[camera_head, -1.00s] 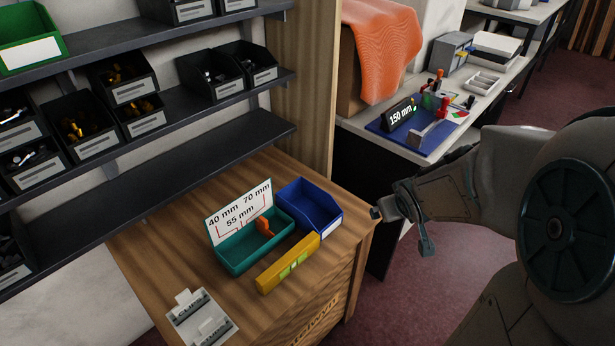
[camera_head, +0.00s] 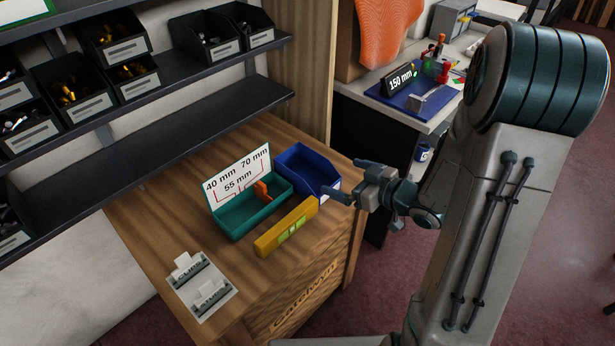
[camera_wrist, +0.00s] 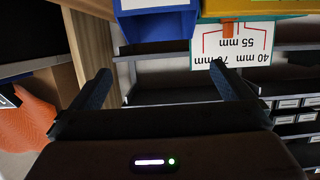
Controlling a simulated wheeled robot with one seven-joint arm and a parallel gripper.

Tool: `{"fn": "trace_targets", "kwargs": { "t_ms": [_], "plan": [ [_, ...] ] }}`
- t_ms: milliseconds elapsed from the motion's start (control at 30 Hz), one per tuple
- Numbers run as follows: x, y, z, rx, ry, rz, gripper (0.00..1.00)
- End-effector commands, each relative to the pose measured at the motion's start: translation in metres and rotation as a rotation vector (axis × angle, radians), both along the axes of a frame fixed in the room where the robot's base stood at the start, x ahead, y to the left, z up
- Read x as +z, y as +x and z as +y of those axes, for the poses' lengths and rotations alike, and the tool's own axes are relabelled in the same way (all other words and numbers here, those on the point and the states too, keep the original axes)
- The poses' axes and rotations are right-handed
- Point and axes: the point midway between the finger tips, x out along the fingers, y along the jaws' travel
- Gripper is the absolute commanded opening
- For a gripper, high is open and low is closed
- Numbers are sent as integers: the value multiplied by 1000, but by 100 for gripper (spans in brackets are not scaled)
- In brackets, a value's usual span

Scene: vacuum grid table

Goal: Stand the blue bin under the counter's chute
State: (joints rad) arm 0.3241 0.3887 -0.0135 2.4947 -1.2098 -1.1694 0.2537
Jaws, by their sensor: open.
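The blue bin (camera_head: 300,165) stands upright on the wooden cabinet top (camera_head: 160,215), near its right back edge, beside a teal box. Its white label faces the front right. It also shows at the top of the wrist view (camera_wrist: 155,24). My gripper (camera_head: 350,180) is open and empty, just right of the blue bin, with its fingers pointing toward the cabinet. In the wrist view its fingers (camera_wrist: 160,72) are spread wide with nothing between them. I cannot pick out a counter with a chute in these frames.
The teal box (camera_head: 245,218) holds an orange piece and has a measurement card. A yellow level (camera_head: 287,228) lies before it; a grey labelled plate (camera_head: 200,287) lies front left. Dark shelves (camera_head: 180,140) with bins overhang behind. A side bench (camera_head: 425,123) carries a blue base with a 150 mm display.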

Motion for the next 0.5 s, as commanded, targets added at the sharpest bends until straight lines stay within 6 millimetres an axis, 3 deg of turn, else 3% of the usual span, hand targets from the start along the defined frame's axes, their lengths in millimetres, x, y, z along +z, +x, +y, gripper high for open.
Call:
{"fn": "trace_targets", "kwargs": {
  "t_ms": [500],
  "plan": [
    [-25, 54, 55, 5, 3, -1, 100]
  ]
}}
